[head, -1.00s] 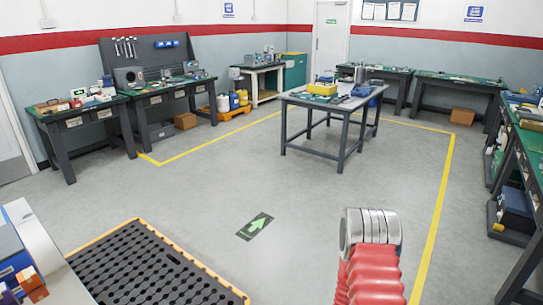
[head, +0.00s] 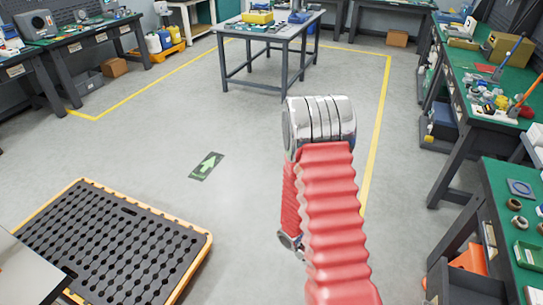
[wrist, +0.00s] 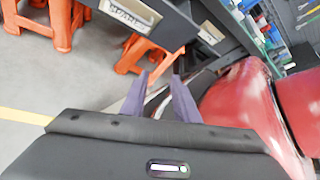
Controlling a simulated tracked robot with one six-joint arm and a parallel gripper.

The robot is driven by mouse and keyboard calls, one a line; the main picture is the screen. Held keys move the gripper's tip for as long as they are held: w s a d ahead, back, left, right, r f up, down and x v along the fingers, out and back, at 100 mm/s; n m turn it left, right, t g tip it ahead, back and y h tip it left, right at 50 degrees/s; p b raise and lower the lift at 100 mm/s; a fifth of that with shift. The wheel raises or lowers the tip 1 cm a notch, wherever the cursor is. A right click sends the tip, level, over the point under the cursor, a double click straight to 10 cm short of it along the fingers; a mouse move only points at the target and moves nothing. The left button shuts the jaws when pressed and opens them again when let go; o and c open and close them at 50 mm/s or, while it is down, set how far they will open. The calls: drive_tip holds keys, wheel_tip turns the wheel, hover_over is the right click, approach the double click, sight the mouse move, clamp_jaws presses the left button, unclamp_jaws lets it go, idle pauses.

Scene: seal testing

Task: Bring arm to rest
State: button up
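My arm shows in the head view as a red ribbed sleeve with a shiny metal joint at its top, raised right of centre. A second red link hangs behind it. My gripper (wrist: 160,74) shows in the wrist view, with two purple-grey fingers spread apart and nothing visible between them. The gripper cannot be made out in the head view. In the wrist view my red sleeve fills the right side, close beside the fingers. The fingers point toward a bench with labelled drawers (wrist: 133,12) and an orange stool (wrist: 146,55).
A green-topped bench (head: 505,190) stands close on the right, with an orange item (head: 468,260) under it. A black grated pallet with an orange rim (head: 150,218) lies at lower left. A central table (head: 262,34) stands ahead. Grey floor between is clear.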

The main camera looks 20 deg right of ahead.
drive_tip(key=w+a+r+m+t+y, duration=0.2)
drive_tip(key=w+a+r+m+t, duration=0.3)
drive_tip(key=r, duration=0.3)
drive_tip(key=w+a+r+m+t+y, duration=0.2)
drive_tip(key=w+a+r+m+t, duration=0.2)
drive_tip(key=w+a+r+m, duration=0.3)
drive_tip(key=a+r+t, duration=0.3)
drive_tip(key=r, duration=0.6)
drive_tip(key=a+r+t, duration=0.4)
drive_tip(key=r, duration=0.5)
drive_tip(key=shift+s+r+n+t+y, duration=0.3)
drive_tip(key=shift+s+r+y, duration=0.05)
drive_tip(key=shift+y, duration=0.05)
